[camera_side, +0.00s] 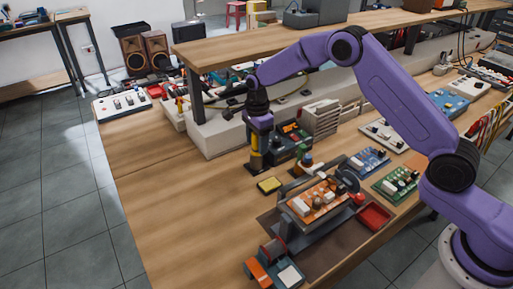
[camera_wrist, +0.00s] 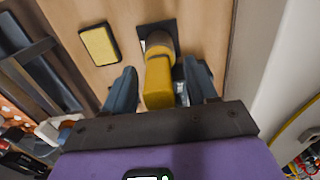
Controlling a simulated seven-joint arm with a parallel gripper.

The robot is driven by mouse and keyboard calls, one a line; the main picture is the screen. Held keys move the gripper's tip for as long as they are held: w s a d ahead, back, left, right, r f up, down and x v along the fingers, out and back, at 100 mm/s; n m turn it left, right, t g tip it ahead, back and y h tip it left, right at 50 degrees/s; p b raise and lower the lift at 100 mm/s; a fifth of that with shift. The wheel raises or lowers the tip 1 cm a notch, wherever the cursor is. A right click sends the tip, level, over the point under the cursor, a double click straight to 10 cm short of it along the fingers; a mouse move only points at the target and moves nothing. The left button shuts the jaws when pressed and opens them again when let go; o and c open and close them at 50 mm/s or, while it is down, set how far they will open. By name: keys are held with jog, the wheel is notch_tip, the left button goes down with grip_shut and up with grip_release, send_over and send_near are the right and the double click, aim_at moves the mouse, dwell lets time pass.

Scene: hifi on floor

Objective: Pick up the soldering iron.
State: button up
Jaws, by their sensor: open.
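The soldering iron has a yellow handle (camera_side: 254,142) and stands upright in a small dark stand (camera_side: 256,166) on the wooden bench. In the wrist view the yellow handle (camera_wrist: 158,82) lies between the two fingers of my gripper (camera_wrist: 160,68), with the dark stand base (camera_wrist: 157,27) beyond it. The fingers are open, one on each side of the handle, with a visible gap at least on the left. In the side view my gripper (camera_side: 258,123) is over the top of the iron. The iron's tip is hidden in the stand.
A yellow sponge (camera_side: 269,185) lies in front of the stand. A dark power unit (camera_side: 290,140) stands close behind it to the right. An orange circuit board (camera_side: 318,202) in a holder is at front right. The bench to the left is clear.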

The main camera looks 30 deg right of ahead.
jog(key=c, duration=1)
jog(key=shift+o, duration=0.2)
jog(key=shift+r, duration=0.1)
notch_tip(320, 180, up, 10)
jog(key=shift+f, duration=0.1)
grip_shut()
